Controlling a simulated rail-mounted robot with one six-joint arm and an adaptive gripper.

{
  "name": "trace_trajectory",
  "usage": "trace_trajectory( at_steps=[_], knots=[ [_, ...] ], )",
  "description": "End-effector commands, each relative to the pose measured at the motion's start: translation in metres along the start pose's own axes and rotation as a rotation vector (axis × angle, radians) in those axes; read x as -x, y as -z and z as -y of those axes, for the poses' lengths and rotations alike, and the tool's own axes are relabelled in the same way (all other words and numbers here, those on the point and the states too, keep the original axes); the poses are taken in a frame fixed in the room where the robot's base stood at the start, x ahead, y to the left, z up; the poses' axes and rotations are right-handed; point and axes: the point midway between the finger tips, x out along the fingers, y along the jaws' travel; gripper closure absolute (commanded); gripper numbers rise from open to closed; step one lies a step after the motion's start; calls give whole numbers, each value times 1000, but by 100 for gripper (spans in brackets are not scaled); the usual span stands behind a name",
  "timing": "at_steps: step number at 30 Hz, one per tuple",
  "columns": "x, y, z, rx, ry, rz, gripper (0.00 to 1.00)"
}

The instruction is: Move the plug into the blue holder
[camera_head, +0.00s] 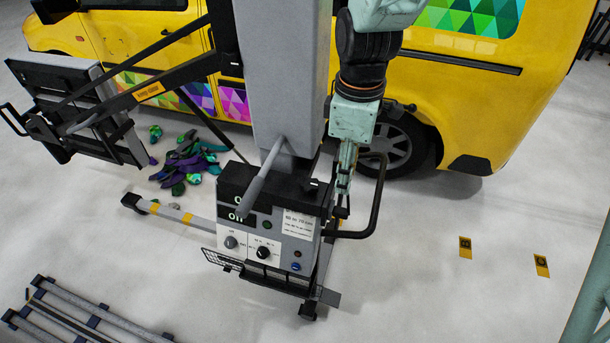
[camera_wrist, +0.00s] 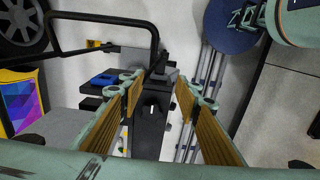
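My gripper (camera_wrist: 158,90) is open in the wrist view, its two tan-padded fingers spread apart. A dark grey part with a notch (camera_wrist: 150,122) shows in the gap between the fingers, beyond them; I cannot tell whether it is the plug. A small blue piece (camera_wrist: 104,78) sits on a dark part left of the left finger; it may be the blue holder. In the head view my gripper (camera_head: 344,185) points down beside the right side of a grey and black control box (camera_head: 262,222). Neither plug nor blue holder can be made out clearly there.
A black tube handle (camera_head: 372,205) sticks out from the box near my gripper. A yellow van (camera_head: 470,100) stands behind. Several dark, colourful pieces (camera_head: 188,160) lie on the floor at left. Metal rails (camera_head: 80,315) lie at bottom left. The floor at right is mostly clear.

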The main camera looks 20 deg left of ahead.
Motion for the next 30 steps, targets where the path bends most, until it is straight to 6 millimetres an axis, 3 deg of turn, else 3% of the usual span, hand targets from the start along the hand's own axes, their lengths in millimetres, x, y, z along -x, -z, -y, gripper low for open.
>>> trace_trajectory(
  at_steps=[17, 30],
  knots=[
    [-8, 0, 1, -1, 2, 0, 69],
    [-46, -1, 1, -2, 4, 2, 69]
  ],
)
